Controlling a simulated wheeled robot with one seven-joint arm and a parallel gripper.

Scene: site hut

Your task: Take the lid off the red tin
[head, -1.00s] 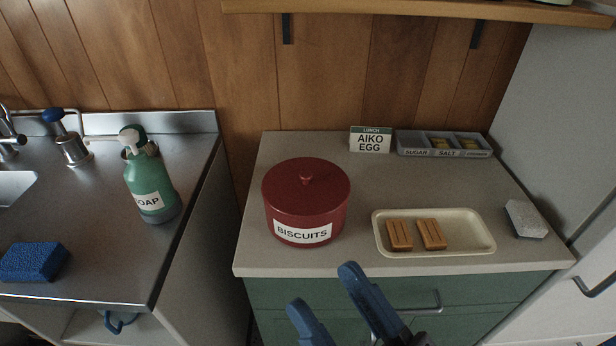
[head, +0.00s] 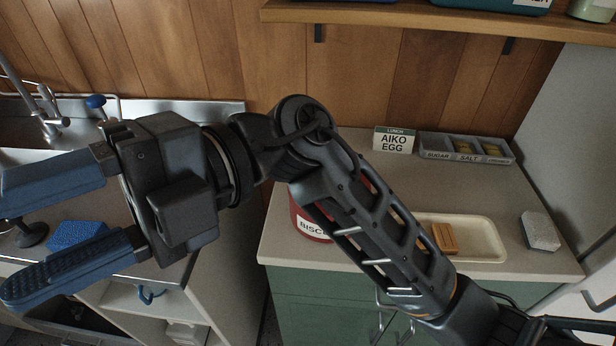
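The red tin (head: 309,228) stands on the counter right of the sink, and my arm hides most of it. Part of its white label shows low on its front. Its lid is almost wholly behind my arm, so I cannot see how it sits. My gripper (head: 5,240) is open, with its two blue fingers wide apart and nothing between them. It is at the left of the view, in front of the sink unit, well to the left of the tin and pointing left.
A cream tray (head: 487,240) with a wafer biscuit (head: 444,238) lies right of the tin. A sign (head: 394,139), a divided box (head: 466,147) and a pale block (head: 540,231) are also on the counter. A blue sponge (head: 78,234) lies by the sink. A shelf (head: 420,20) overhangs the counter.

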